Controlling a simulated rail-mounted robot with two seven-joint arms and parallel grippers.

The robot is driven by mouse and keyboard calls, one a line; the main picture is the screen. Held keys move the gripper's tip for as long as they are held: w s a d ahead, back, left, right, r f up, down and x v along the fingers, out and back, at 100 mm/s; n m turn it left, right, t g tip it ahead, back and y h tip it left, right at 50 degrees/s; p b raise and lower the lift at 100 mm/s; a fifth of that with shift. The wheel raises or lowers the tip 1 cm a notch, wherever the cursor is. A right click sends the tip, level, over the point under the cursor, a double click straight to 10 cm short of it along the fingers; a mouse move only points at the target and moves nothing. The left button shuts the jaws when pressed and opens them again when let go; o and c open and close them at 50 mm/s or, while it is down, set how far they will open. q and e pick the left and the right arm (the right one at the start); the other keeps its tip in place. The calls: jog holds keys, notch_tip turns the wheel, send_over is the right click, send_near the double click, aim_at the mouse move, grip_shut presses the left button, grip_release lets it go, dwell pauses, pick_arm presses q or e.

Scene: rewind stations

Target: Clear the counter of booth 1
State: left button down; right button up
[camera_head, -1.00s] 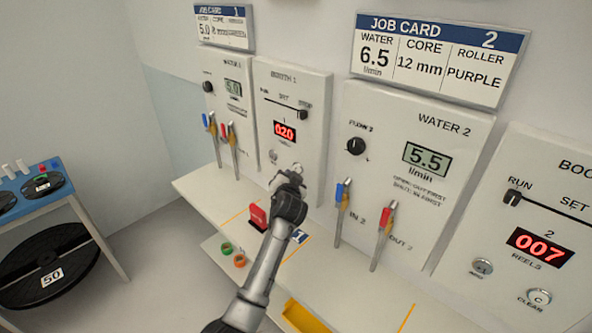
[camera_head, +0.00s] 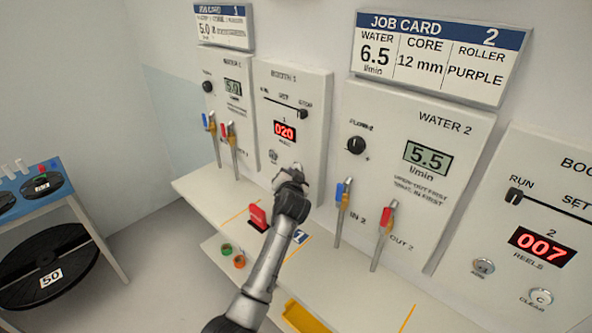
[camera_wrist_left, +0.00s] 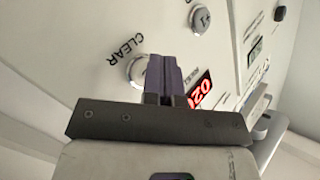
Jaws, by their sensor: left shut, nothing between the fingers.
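The booth 1 panel (camera_head: 290,95) stands on the back wall. Its red reel counter (camera_head: 285,132) reads 020, and the slider handle (camera_head: 302,113) is at the STOP end. My left gripper (camera_head: 295,168) is at the lower right of this panel and hides the CLEAR button there. In the left wrist view the gripper's fingers (camera_wrist_left: 163,75) are shut and empty, overlapping the right edge of the round CLEAR button (camera_wrist_left: 136,72). I cannot tell whether they touch it. The red counter (camera_wrist_left: 200,89) is partly hidden behind the fingers. My right gripper is not in view.
The +1 button (camera_wrist_left: 201,19) is near the CLEAR button. The water 1 panel (camera_head: 228,95) is to the left, and the water 2 panel (camera_head: 410,150) to the right. A red block (camera_head: 258,217) stands on the shelf below. The booth 2 counter (camera_head: 541,246) reads 007.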

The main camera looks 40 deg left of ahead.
pick_arm(q)
jog(key=shift+w, duration=0.25)
dwell(0.6)
jog(key=shift+s+p, duration=0.75)
jog(key=shift+s, duration=0.05)
jog(key=shift+a+r, duration=0.1)
jog(key=shift+s+a+p, duration=0.15)
jog(key=shift+s+p, duration=1)
jog(key=shift+s, duration=0.1)
jog(key=shift+s+a+p, duration=0.15)
jog(key=shift+s+p, duration=0.95)
jog(key=shift+s, duration=0.1)
